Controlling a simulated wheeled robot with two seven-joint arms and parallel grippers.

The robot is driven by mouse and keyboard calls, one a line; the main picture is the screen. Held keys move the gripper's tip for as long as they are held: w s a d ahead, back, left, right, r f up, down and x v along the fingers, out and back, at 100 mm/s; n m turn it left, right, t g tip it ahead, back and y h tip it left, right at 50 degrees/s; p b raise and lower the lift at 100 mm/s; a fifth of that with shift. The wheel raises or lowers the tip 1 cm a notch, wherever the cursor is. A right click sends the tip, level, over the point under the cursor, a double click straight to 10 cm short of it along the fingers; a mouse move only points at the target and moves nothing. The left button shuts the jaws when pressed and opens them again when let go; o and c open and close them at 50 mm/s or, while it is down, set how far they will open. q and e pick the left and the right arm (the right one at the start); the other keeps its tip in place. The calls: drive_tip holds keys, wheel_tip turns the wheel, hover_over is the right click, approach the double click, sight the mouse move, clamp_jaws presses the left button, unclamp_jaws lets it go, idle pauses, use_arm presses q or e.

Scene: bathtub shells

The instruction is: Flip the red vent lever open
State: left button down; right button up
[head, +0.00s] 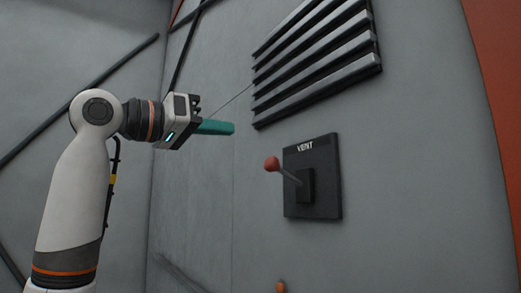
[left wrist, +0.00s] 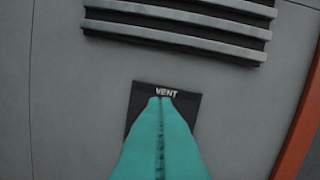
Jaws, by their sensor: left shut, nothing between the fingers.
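The vent lever (head: 272,164) has a red ball knob on a grey stick that slants up and to the left from a black plate (head: 327,195) marked VENT on the wall. My left gripper (head: 232,128) has teal fingers, is shut and empty, and is to the left of and above the knob in the head view, apart from it. In the left wrist view the shut fingers (left wrist: 162,100) cover most of the plate (left wrist: 190,102), and the lever is hidden behind them. My right gripper is not in view.
A slatted vent grille (head: 318,65) is on the wall above the plate; it also shows at the top of the left wrist view (left wrist: 180,25). A thin wire runs from the grille toward my left gripper. An orange-red panel edges the right side. The wall around the lever is clear.

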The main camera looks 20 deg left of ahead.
use_arm(q)
drive_tip(key=w+d+p, duration=0.2)
drive_tip(key=w+d+f+p, duration=0.1)
drive_tip(key=w+d+p, duration=0.1)
drive_tip(key=w, duration=0.1)
drive_tip(key=w+d+p, duration=0.1)
drive_tip(key=w+p, duration=0.1)
drive_tip(key=shift+w+d+f, duration=0.25)
drive_tip(key=shift+d+f, duration=0.1)
drive_tip(key=shift+d, duration=0.05)
drive_tip(key=shift+s+a+f, duration=0.15)
drive_tip(key=shift+s+f, duration=0.15)
drive_tip(key=shift+f, duration=0.35)
